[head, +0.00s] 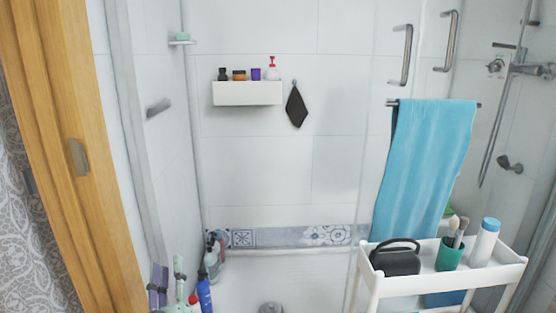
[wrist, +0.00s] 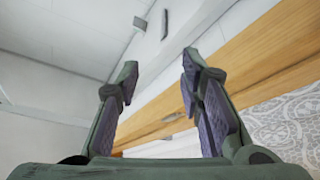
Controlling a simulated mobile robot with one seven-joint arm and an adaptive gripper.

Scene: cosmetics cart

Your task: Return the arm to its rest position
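My gripper (wrist: 158,80) shows in the wrist view with its two fingers apart and nothing between them. It points up towards a white ceiling, a white wall and a wooden door frame (wrist: 255,60). The white cart (head: 440,282) stands at the lower right of the head view. On it are a black case with a handle (head: 396,260), a green cup (head: 449,255) holding brushes, and a white bottle with a blue cap (head: 484,245).
A blue towel (head: 425,165) hangs on a rail behind the cart. A white wall shelf (head: 247,93) holds several small containers, and a dark cloth (head: 297,106) hangs beside it. Several bottles, one blue (head: 204,295), stand at the lower left. The wooden frame (head: 75,150) borders the left side.

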